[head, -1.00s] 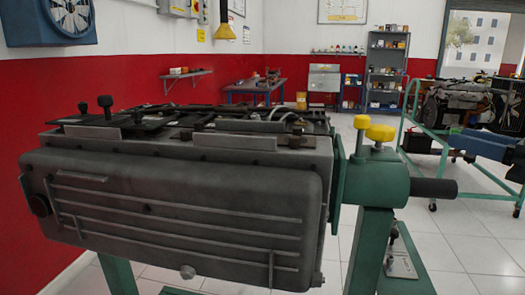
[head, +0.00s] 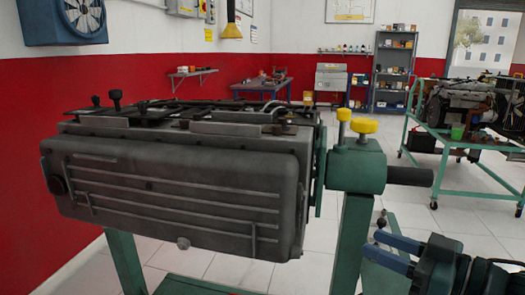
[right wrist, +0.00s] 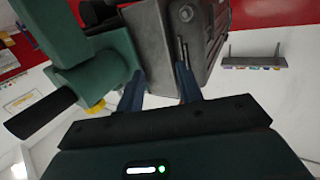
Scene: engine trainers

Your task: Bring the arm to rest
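My right gripper (head: 374,243) is at the lower right of the head view, in front of and to the right of the stand's green post. Its two blue fingers are apart with nothing between them. In the right wrist view the fingers (right wrist: 160,73) are also parted, with the engine and the green stand head beyond them. The grey engine (head: 170,190) hangs on the green stand (head: 355,170), which has yellow knobs and a dark handle. It also shows in the right wrist view (right wrist: 205,30). My left gripper is not in view.
A green wheeled frame (head: 470,180) carrying another engine (head: 455,103) stands at the right. A grey shelf (head: 393,75) and a blue workbench (head: 245,86) are at the back. White tiled floor (head: 415,215) is open between the stand and the wheeled frame.

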